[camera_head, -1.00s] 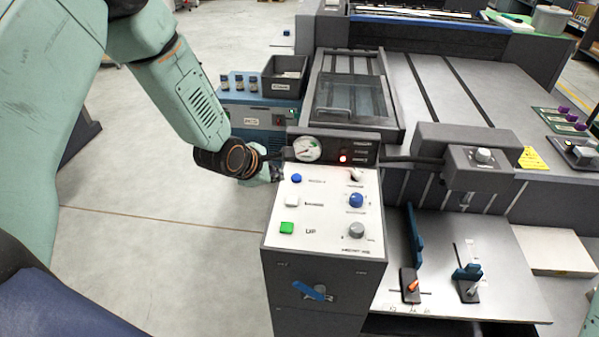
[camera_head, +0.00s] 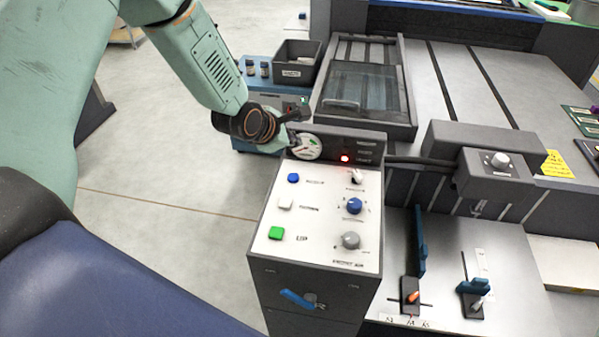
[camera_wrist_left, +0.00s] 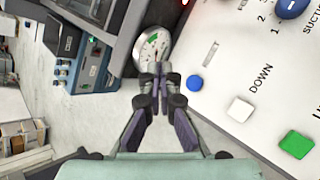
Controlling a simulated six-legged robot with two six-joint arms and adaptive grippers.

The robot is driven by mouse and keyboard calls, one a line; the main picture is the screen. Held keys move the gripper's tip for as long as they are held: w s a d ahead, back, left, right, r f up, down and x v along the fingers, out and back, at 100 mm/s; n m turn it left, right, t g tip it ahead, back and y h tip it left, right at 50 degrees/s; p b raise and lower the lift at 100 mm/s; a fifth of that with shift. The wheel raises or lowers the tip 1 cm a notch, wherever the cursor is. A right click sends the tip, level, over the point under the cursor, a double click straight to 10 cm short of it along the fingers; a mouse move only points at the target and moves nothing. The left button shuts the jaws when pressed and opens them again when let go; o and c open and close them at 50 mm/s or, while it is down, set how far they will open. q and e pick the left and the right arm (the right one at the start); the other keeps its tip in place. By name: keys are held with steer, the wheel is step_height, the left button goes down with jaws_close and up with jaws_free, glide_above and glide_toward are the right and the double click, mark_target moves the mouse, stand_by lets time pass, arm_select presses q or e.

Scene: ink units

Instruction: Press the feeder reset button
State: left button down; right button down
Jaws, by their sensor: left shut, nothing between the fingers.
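The control panel (camera_head: 318,215) has a white sloping top with a blue button (camera_head: 293,178), a white button (camera_head: 285,203) and a green button (camera_head: 276,233) down its left side. The label beside the blue button is too small to read. In the left wrist view the blue button (camera_wrist_left: 194,83) is just right of the fingertips, with a white button (camera_wrist_left: 240,109) marked DOWN below it. My left gripper (camera_head: 296,120) is at the panel's upper left, in front of the gauge. In the wrist view its fingers (camera_wrist_left: 160,70) are shut and empty, apart from the blue button. My right gripper is out of view.
A round gauge (camera_head: 305,147) and a lit red lamp (camera_head: 345,159) stand behind the buttons. A blue knob (camera_head: 354,206) and a grey knob (camera_head: 350,240) are on the right. A blue unit (camera_head: 262,100) and a dark bin (camera_head: 292,64) stand behind the gripper. Floor to the left is clear.

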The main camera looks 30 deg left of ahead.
mark_target(292, 179)
arm_select(q)
steer(key=f+b, duration=0.3)
steer(key=f, duration=0.1)
steer(key=f+b, duration=0.2)
steer(key=f, duration=0.2)
steer(key=shift+s+a+f+b, duration=0.1)
steer(key=shift+s+a+b, duration=0.1)
steer(key=shift+b, duration=0.2)
steer(key=shift+f, duration=0.25)
steer(key=shift+a+f+b, duration=0.15)
steer(key=shift+b, duration=0.15)
steer(key=shift+s, duration=0.1)
steer(key=shift+r, duration=0.2)
